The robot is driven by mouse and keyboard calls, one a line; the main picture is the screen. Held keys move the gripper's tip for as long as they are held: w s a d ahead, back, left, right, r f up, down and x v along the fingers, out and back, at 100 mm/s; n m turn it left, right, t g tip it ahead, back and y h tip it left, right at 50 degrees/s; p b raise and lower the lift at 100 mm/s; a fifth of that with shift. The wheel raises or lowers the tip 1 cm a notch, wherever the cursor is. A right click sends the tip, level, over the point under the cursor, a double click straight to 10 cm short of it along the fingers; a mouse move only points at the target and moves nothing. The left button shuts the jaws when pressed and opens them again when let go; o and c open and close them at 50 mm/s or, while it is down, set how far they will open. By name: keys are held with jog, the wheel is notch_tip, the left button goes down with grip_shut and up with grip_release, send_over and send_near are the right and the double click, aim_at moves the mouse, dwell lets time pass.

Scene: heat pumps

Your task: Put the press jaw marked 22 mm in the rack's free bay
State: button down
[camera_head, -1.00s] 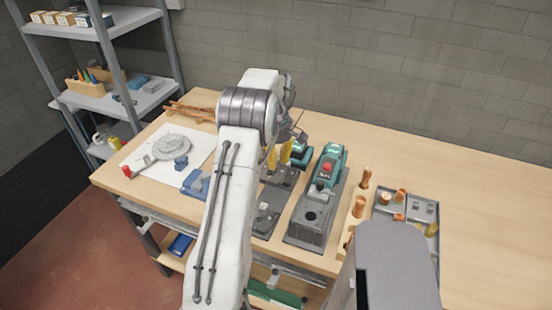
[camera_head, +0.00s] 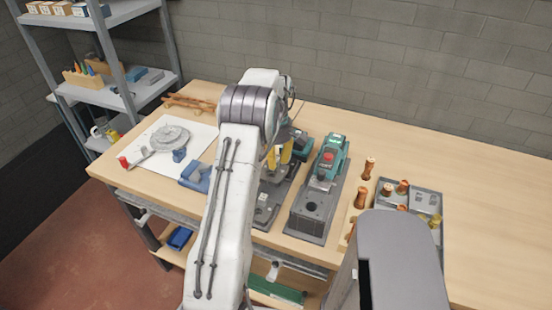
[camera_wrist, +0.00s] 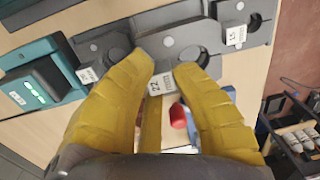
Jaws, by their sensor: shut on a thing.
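The grey rack (camera_wrist: 130,22) lies just beyond the fingertips in the wrist view. Dark rounded shapes and white number labels show on it, one reading 15 (camera_wrist: 235,35). I cannot tell whether the held jaw touches the rack. In the head view, the yellow fingers (camera_head: 292,153) are over the rack (camera_head: 266,200), which my arm partly covers.
A teal press tool (camera_head: 328,160) on a grey stand is right of the rack. Copper fittings (camera_head: 368,170) and a grey tray (camera_head: 428,197) are farther right. A blue item (camera_head: 196,178) and a white sheet (camera_head: 145,160) are on the left. The bench's far right is clear.

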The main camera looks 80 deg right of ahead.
aim_at(276, 175)
jog(key=shift+f+b, duration=1.15)
jog(key=shift+f, duration=0.65)
jog(key=shift+f+b, duration=0.9)
jog(key=shift+f, duration=0.55)
dwell(0.6)
jog(key=c, duration=1.1)
grip_release()
jog(key=shift+o, duration=0.2)
